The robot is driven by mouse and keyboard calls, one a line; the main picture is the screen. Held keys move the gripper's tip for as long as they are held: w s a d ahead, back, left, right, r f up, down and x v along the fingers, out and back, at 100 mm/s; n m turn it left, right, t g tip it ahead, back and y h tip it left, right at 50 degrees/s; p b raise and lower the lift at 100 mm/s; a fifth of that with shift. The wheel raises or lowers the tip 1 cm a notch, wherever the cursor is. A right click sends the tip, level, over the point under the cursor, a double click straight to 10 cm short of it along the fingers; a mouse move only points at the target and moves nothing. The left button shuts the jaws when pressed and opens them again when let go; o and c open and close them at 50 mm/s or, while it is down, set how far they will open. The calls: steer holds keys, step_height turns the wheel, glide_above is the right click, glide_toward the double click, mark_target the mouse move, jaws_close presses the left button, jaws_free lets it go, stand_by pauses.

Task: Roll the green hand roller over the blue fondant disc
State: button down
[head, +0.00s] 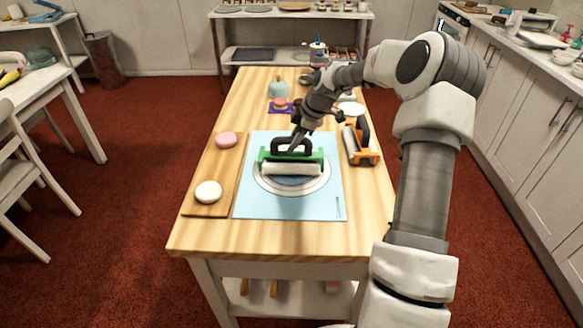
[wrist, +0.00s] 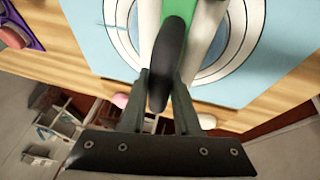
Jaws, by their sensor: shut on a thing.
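The green hand roller (head: 310,157) has a black handle and a white cylinder. It sits over the round turntable (head: 327,180) in the middle of the light blue mat. My gripper (head: 293,147) is shut on its black handle, which also shows between the fingers in the wrist view (wrist: 172,48). The blue fondant disc (head: 291,182) is mostly hidden under the roller; a strip of it shows in front of the cylinder. I cannot tell whether the cylinder touches the disc.
An orange hand roller (head: 365,158) lies right of the mat (head: 250,208). A wooden board (head: 205,180) with a pink disc (head: 227,140) and a white disc (head: 208,191) lies to the left. Jars and plates stand at the table's back. The mat's front is mostly clear.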

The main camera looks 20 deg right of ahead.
steer(key=shift+w+d+f+p, duration=0.15)
steer(key=shift+w+d+p, duration=0.15)
steer(key=shift+w, duration=0.45)
steer(key=shift+w+d+f+p, duration=0.2)
steer(key=shift+w+d, duration=0.2)
steer(key=shift+w, duration=0.3)
step_height(320, 180, up, 6)
steer(key=p, duration=0.3)
steer(key=shift+r, duration=0.25)
steer(key=shift+w, duration=0.1)
